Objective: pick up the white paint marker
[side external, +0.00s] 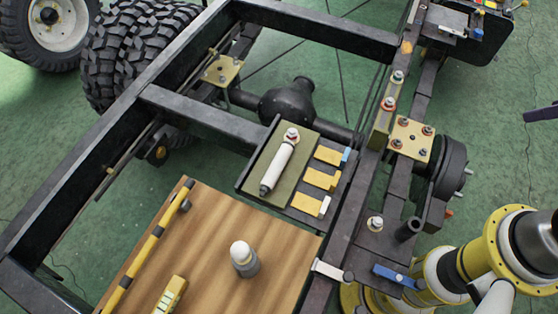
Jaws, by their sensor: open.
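A white cylinder with a dark, narrowed lower end, which looks like the white paint marker (279,165), lies slantwise on an olive pad in a dark tray (241,186). Its upper end lies by a red-and-metal nut-like piece (292,135). Nothing covers the marker. My arm shows at the lower right, but I cannot make out my gripper in this view. A dark piece cut off at the right edge is too little shown to identify.
Yellow blocks (321,180) sit right of the marker in the tray. Dark chassis rails surround it. Bolts rise along the right rail.

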